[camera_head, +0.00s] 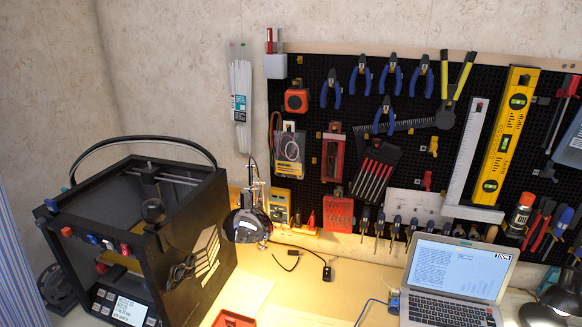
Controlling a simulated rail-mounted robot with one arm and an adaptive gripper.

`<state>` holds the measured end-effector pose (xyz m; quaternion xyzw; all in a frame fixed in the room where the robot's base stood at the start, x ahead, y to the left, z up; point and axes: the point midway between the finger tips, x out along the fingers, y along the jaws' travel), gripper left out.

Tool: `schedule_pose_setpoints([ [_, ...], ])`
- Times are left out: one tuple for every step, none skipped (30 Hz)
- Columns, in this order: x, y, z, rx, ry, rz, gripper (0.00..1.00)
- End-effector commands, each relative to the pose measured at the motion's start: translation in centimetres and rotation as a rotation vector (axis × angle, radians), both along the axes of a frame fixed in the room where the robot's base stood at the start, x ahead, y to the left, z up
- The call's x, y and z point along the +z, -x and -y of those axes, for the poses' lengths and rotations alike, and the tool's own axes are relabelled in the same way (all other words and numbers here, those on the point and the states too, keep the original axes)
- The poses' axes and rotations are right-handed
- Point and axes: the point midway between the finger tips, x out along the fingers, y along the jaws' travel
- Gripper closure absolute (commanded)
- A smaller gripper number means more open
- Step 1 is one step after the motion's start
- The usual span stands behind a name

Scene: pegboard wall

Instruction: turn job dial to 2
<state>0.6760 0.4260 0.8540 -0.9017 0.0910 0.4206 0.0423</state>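A black box-shaped 3D printer (190,240) stands on the bench at the left, its front turned partly to the left. Several small coloured parts sit along its top front bar, among them a blue one (92,239) and a red one (125,249). A panel with a lit screen (130,311) and small buttons is at its lower front; the screen text is too small to read. I cannot tell which part is the job dial, and no number 2 is legible. My gripper is not in view.
A pegboard (320,90) full of hand tools covers the back wall. An open laptop (455,275) is at the right with a lamp beside it. A red tray (234,319) lies right of the printer. The bench middle (330,300) is mostly clear, with small cables.

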Motion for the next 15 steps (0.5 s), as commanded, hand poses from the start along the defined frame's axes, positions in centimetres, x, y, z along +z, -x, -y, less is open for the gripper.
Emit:
schedule_pose_setpoints([
  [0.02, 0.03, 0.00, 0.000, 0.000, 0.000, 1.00],
  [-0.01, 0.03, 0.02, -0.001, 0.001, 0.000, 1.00],
  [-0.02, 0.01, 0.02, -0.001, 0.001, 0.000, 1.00],
  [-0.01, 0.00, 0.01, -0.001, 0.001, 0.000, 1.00],
  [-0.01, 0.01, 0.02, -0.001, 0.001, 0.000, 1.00],
  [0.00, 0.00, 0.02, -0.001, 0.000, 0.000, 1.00],
  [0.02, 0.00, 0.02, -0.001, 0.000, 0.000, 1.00],
  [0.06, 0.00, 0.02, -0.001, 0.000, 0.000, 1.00],
  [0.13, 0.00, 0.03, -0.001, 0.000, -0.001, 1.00],
  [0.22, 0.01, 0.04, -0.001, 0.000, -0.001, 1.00],
  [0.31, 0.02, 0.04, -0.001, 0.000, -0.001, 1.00],
  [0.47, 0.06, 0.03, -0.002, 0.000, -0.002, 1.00],
  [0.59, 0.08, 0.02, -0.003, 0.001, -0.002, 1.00],
  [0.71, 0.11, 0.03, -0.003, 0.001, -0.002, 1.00],
  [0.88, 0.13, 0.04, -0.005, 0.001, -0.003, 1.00],
])
